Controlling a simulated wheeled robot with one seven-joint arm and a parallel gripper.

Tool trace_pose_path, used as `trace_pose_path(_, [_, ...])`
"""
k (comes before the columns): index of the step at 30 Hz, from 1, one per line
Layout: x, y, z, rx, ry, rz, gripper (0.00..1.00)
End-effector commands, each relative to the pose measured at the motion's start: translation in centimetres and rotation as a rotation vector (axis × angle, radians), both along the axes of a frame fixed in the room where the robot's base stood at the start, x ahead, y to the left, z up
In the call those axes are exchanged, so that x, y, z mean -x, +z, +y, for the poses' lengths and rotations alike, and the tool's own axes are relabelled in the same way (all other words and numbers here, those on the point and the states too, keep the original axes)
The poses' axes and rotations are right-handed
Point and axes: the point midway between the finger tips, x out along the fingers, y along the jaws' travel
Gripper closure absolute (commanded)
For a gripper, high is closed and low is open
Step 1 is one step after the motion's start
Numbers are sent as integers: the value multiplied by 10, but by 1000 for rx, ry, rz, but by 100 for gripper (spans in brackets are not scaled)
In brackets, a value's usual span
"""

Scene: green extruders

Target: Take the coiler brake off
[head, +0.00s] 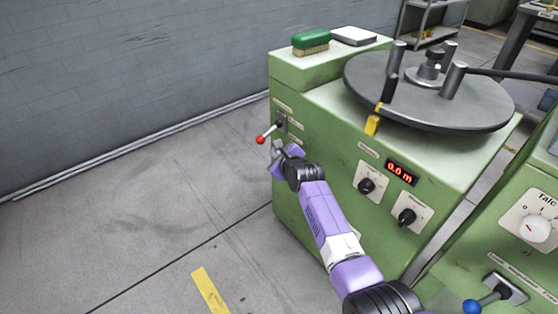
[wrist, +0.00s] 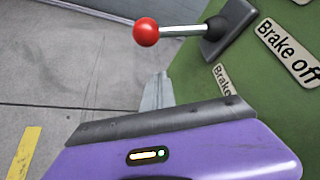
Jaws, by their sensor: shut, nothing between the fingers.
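In the wrist view the red knob (wrist: 146,32) points left from a dark mount (wrist: 228,30). A "Brake off" label (wrist: 288,52) is right of the mount; a second, partly hidden label starting "Brake" (wrist: 223,80) is below it. My gripper (head: 277,148) is just below and right of the knob, apart from it. In the wrist view its fingers (wrist: 157,92) are together and empty, below the lever rod.
The round coiler plate (head: 430,100) with upright posts lies on the cabinet top. Two black knobs and a red "0.0 m" display (head: 401,172) are on the front. The floor to the left is clear.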

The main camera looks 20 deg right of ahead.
Motion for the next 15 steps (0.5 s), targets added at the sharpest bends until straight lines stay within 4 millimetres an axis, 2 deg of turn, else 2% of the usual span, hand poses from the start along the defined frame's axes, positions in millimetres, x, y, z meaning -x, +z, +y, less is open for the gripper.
trace_pose_path(1, [-5, -4, -1, 0, -1, -1, 100])
trace_pose_path(7, [-4, 19, 13, 2, 0, -3, 100])
trace_pose_path(15, [-4, 31, 22, 0, -1, -1, 100])
